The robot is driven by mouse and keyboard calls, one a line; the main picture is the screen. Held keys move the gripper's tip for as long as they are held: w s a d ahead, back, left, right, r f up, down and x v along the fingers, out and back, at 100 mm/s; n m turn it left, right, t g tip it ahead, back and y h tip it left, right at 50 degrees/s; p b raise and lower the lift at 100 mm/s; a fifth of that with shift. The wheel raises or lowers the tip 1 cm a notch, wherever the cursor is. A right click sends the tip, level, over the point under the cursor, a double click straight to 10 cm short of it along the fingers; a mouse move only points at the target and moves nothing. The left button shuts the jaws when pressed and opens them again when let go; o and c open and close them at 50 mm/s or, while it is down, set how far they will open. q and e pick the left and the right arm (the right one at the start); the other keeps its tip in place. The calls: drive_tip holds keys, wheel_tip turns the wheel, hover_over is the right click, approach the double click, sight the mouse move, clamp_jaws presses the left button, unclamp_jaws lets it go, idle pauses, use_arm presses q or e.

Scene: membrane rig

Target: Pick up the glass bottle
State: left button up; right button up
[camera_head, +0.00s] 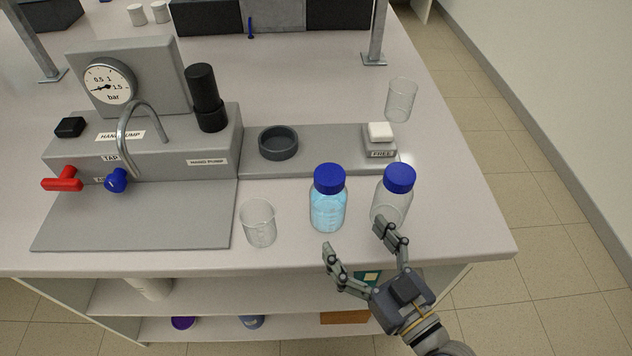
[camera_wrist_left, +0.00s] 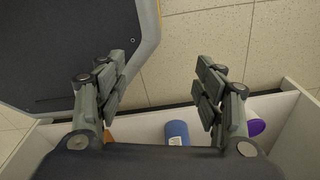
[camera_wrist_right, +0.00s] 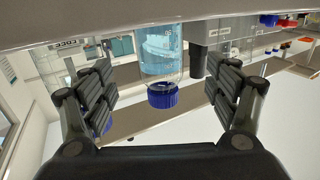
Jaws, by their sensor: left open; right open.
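Two glass bottles with blue caps stand upright on the bench in the head view. One bottle holds light blue liquid (camera_head: 327,209); the clear bottle (camera_head: 388,206) to its right looks empty. My right gripper (camera_head: 354,240) is open and empty at the front edge, its fingers spread in front of the two bottles. One fingertip overlaps the clear bottle's lower part; I cannot tell if they touch. In the right wrist view, which appears upside down, the blue-liquid bottle (camera_wrist_right: 161,60) shows between the open fingers (camera_wrist_right: 158,82). My left gripper (camera_wrist_left: 160,72) is open and empty, seen only in its wrist view.
A beaker (camera_head: 259,223) stands left of the bottles, another (camera_head: 401,99) at the back right. A grey hand pump unit (camera_head: 210,150) with gauge and tap fills the left. A platform with a dark ring (camera_head: 278,143) lies behind the bottles. A shelf (camera_head: 220,300) runs below the bench top.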

sight(338, 213)
drive_tip(key=shift+w+a+r, duration=0.2)
drive_tip(key=shift+w+a, duration=0.1)
drive_tip(key=shift+w, duration=0.25)
drive_tip(key=shift+w+a+r+p, duration=0.2)
drive_tip(key=shift+w+p, duration=0.1)
drive_tip(key=shift+p, duration=0.1)
drive_tip(key=shift+p+x, duration=0.35)
drive_tip(key=shift+x, duration=0.8)
drive_tip(key=shift+w+a+f, duration=0.1)
drive_tip(key=shift+w+a, duration=0.1)
drive_tip(key=shift+w, duration=0.15)
drive_tip(key=p+x, duration=0.2)
drive_tip(key=x, duration=0.2)
drive_tip(key=shift+w, duration=0.1)
drive_tip(key=shift+w+a, duration=0.15)
drive_tip(key=shift+w, duration=0.15)
drive_tip(key=shift+s, duration=0.1)
drive_tip(key=shift+c, duration=0.8)
drive_tip(key=c, duration=1.4)
drive_tip(key=shift+c, duration=0.6)
use_arm(q)
drive_tip(key=r, duration=0.1)
drive_tip(key=s+r, duration=0.1)
drive_tip(key=r, duration=0.1)
drive_tip(key=shift+s+d+r, duration=0.1)
drive_tip(key=shift+d+r, duration=0.1)
drive_tip(key=shift+r, duration=0.1)
use_arm(e)
drive_tip(key=shift+r, duration=0.25)
